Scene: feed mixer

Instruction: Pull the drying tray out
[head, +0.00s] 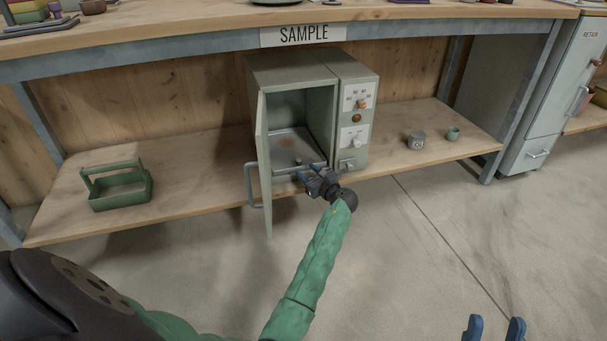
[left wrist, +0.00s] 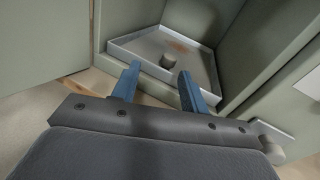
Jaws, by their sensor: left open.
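The drying tray (head: 290,140) is a shallow grey metal tray with a brown stain, lying inside a grey-green oven cabinet (head: 290,70). A small round knob (left wrist: 168,61) is at the tray's near side; it also shows in the head view (head: 298,161). My left gripper (head: 314,177) is at the cabinet's front opening. In the left wrist view, its blue fingers (left wrist: 160,69) are open, with the knob just beyond and between the tips; contact is not visible. My right gripper (head: 495,327) is open and empty at the bottom edge of the head view.
The cabinet door (head: 263,165) stands open on the left, its bar handle (head: 251,186) sticking out. The lower shelf (head: 190,165) holds a green caddy (head: 118,187) at left and two small containers (head: 417,140) at right. The bench top (head: 200,30) overhangs the cabinet. The floor in front is clear.

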